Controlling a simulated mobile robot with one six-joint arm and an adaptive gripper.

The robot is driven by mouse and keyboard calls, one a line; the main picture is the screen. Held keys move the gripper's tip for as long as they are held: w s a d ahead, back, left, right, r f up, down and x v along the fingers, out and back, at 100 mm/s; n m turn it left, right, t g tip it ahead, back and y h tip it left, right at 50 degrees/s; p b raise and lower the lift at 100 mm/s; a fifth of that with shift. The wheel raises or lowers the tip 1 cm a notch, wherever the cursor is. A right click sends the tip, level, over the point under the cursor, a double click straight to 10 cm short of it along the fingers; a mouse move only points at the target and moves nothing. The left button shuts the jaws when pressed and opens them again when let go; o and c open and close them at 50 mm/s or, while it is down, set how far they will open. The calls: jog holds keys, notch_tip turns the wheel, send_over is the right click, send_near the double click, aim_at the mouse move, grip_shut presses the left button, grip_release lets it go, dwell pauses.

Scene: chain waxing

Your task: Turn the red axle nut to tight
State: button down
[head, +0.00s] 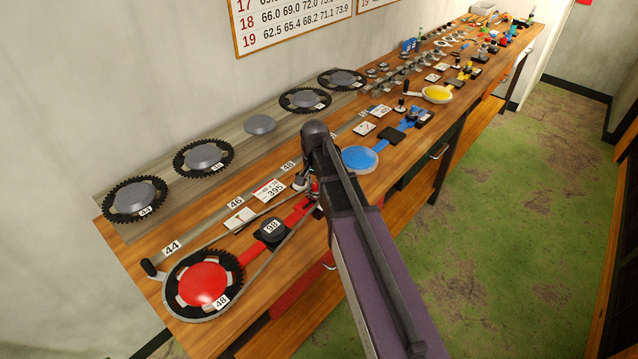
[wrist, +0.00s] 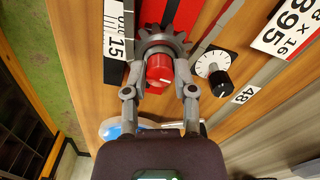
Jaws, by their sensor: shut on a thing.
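The red axle nut (wrist: 159,69) is in the middle of the wrist view, in front of a grey toothed sprocket (wrist: 160,38). A small pale mark shows on the nut. My gripper (wrist: 159,76) is shut on the nut, one finger on each side. In the head view my gripper (head: 308,184) is at the far end of the red chain stand (head: 250,247), and my arm hides much of it. There only a sliver of red shows beside the fingers. A large red-centred chainring (head: 203,284) with a chain around it is at the near end of this stand.
A white dial with a black knob (wrist: 212,70) is close to the right finger. A 15 label (wrist: 117,35) is on the left. A blue disc (head: 360,159) lies beyond my arm. Chainrings (head: 204,158) line the back shelf. Green floor (head: 500,220) is clear on the right.

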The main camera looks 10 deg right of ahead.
jog(key=shift+w+m, duration=0.2)
jog(key=shift+m, duration=0.3)
jog(key=shift+c, duration=2.2)
grip_release()
jog(key=shift+f, duration=0.1)
jog(key=shift+s+r, duration=0.1)
jog(key=shift+r, duration=0.1)
